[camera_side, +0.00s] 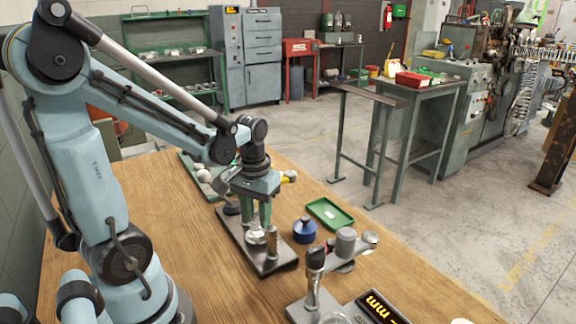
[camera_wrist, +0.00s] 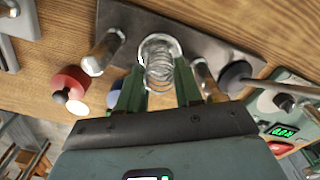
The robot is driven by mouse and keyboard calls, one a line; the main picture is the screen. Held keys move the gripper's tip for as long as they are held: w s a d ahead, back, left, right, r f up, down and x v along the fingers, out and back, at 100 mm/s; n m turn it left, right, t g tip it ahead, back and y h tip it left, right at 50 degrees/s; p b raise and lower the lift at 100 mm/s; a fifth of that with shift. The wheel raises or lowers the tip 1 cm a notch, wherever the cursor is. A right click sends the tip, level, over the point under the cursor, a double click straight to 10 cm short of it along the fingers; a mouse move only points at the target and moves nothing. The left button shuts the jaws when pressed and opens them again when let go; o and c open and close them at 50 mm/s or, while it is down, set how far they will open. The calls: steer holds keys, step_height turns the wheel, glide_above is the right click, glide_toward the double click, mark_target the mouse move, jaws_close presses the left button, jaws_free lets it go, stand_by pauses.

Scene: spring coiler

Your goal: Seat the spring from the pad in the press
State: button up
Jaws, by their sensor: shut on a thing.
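My gripper (camera_side: 257,214) points down over a dark metal base plate (camera_side: 285,260) with upright metal posts, which looks like the press. In the wrist view, the green fingers (camera_wrist: 158,85) are shut on a shiny coiled wire spring (camera_wrist: 157,58). The spring is between the two posts (camera_wrist: 101,52) and (camera_wrist: 206,80), over the plate (camera_wrist: 135,22). In the side view the fingers and front post partly hide the spring, and a pale round part shows low between them. I cannot tell whether the spring touches the plate.
A blue knobbed object (camera_side: 304,231) and a green tray (camera_side: 330,213) are right of the plate. A grey stand with a rod (camera_side: 315,275) and a display (camera_side: 381,307) are nearer the front. In the wrist view, a red knobbed object (camera_wrist: 70,84) lies left of the plate.

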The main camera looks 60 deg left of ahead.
steer(key=shift+f, duration=0.6)
stand_by(0.3)
steer(key=o, duration=1.2)
steer(key=shift+r, duration=4.4)
